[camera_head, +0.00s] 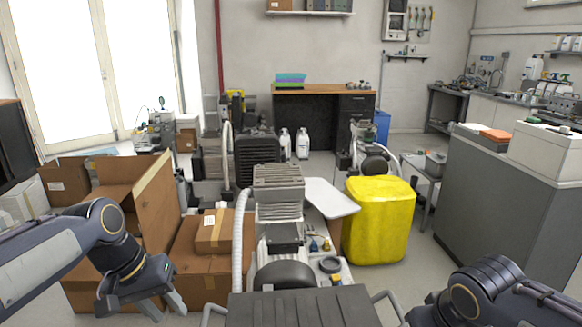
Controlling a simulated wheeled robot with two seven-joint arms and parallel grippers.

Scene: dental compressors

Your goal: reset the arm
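My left arm (105,230) comes in from the left edge, in front of the cardboard boxes. Its gripper (165,312) hangs low at the bottom left with two grey fingers spread apart and nothing visible between them. My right arm (480,295) shows at the bottom right as a dark, rounded joint and a link running to the right edge. The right gripper does not show in this view.
A compressor (280,200) stands straight ahead. Cardboard boxes (205,262) lie close to my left arm. A yellow bin (378,222) and a grey cabinet (490,200) stand at right. Bare floor (420,262) shows between them. A desk (325,90) stands at the back.

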